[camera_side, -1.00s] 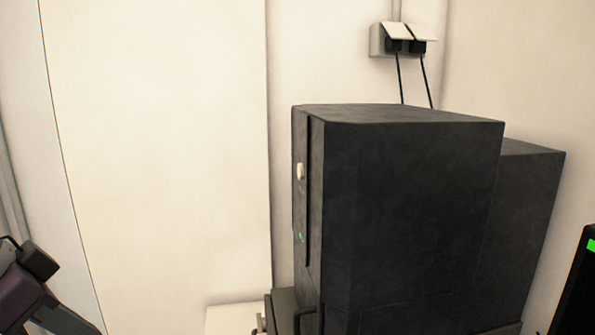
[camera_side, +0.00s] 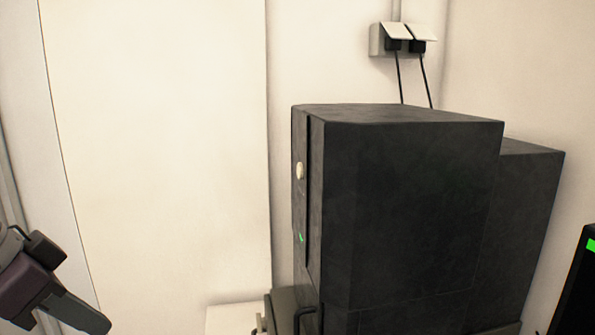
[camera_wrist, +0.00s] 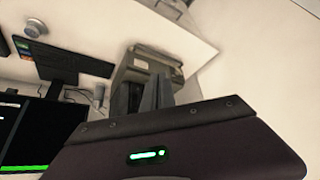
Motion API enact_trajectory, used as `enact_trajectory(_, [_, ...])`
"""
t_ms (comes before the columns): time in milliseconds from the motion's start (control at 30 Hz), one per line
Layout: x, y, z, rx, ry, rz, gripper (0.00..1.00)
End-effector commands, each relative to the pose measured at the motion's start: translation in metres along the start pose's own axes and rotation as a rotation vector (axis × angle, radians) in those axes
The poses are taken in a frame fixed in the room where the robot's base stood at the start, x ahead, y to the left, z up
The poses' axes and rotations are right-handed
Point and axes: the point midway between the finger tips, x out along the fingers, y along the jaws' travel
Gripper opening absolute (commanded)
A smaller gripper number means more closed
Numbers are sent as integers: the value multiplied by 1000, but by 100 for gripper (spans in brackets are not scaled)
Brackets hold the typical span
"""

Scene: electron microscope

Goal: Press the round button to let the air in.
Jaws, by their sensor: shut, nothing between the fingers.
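The round cream button (camera_side: 299,171) sits high on the narrow front face of the tall black microscope cabinet (camera_side: 415,215) in the side view. A small green light (camera_side: 301,238) glows below it on the same face. My gripper (camera_side: 100,322) is at the lower left corner of the side view, shut and empty. It is well to the left of the cabinet and lower than the button, with clear space between them. In the wrist view its dark fingers (camera_wrist: 150,97) stick out past the purple gripper body. I cannot make out the button in the wrist view.
A wall socket (camera_side: 404,40) with two plugged cables is above the cabinet. A dark screen edge (camera_side: 577,285) shows at the far right. The room left of the cabinet is free.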

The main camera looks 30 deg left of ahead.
Motion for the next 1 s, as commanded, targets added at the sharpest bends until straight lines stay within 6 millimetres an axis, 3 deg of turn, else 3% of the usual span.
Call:
enact_trajectory(233, [1, 5, -110, 130, 223, 115, 0])
enact_trajectory(400, [7, -2, -191, 212, 390, 99, 0])
enact_trajectory(500, [11, -7, -227, 254, 465, 62, 0])
enact_trajectory(700, [13, -13, -264, 301, 547, 3, 0])
enact_trajectory(1000, [13, -14, -267, 305, 555, -4, 0])
